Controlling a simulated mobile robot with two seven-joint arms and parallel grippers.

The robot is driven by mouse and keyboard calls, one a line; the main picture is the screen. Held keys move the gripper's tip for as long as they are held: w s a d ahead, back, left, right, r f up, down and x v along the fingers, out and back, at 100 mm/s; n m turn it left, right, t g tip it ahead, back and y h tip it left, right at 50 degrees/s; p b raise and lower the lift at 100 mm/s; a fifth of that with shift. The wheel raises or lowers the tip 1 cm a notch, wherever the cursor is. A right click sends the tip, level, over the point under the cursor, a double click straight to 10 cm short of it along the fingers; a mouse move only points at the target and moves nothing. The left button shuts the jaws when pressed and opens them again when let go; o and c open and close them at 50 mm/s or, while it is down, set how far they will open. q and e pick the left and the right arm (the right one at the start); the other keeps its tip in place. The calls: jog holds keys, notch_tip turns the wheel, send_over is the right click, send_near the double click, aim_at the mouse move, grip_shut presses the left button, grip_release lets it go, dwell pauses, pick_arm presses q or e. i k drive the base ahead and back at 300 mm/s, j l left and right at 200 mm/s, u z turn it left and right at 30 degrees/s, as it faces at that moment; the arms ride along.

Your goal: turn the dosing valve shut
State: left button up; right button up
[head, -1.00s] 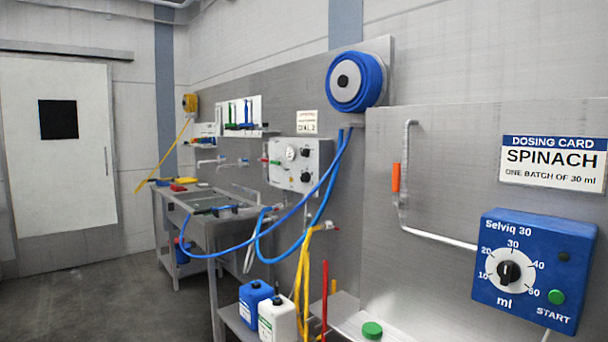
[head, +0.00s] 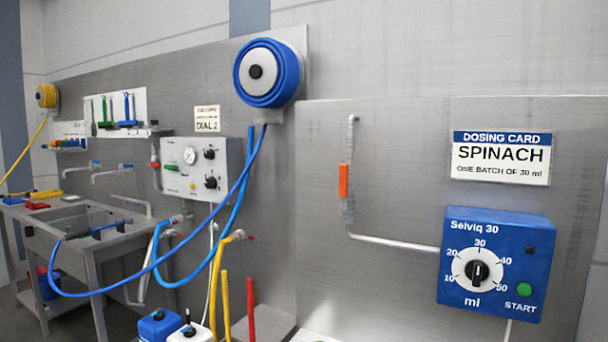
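A valve with an orange handle (head: 344,180) sits on a thin vertical pipe (head: 351,135) on the steel wall panel, right of centre. The handle stands upright, in line with the pipe. Below it the pipe bends and runs right to the blue dosing box (head: 495,262), marked Selviq 30. The box's black knob (head: 479,271) points up towards 30, with a green START button (head: 524,290) beside it. A dosing card (head: 500,157) above reads SPINACH, one batch of 30 ml. Neither of my grippers shows.
A blue hose reel (head: 268,72) hangs left of the valve, its hose drooping over a steel sink (head: 92,250). A grey control box (head: 200,168) is on the wall. Blue and white canisters (head: 160,326) stand low. The panel around the valve is clear.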

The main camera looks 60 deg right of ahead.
aim_at(343, 180)
jog(key=i+z, duration=0.25)
jog(key=i, duration=0.5)
jog(key=i+j+z, duration=0.1)
jog(key=i+z, duration=0.2)
jog(key=i, duration=0.45)
jog(key=i+l+z, duration=0.1)
jog(key=i+z, duration=0.2)
jog(key=z, duration=0.15)
jog(key=i+z, duration=0.65)
jog(key=z, duration=0.3)
jog(key=i+z, duration=0.25)
jog(key=z, duration=0.15)
jog(key=i+z, duration=0.25)
jog(key=z, duration=0.15)
jog(key=i+j+z, duration=0.2)
jog(key=z, duration=1.6)
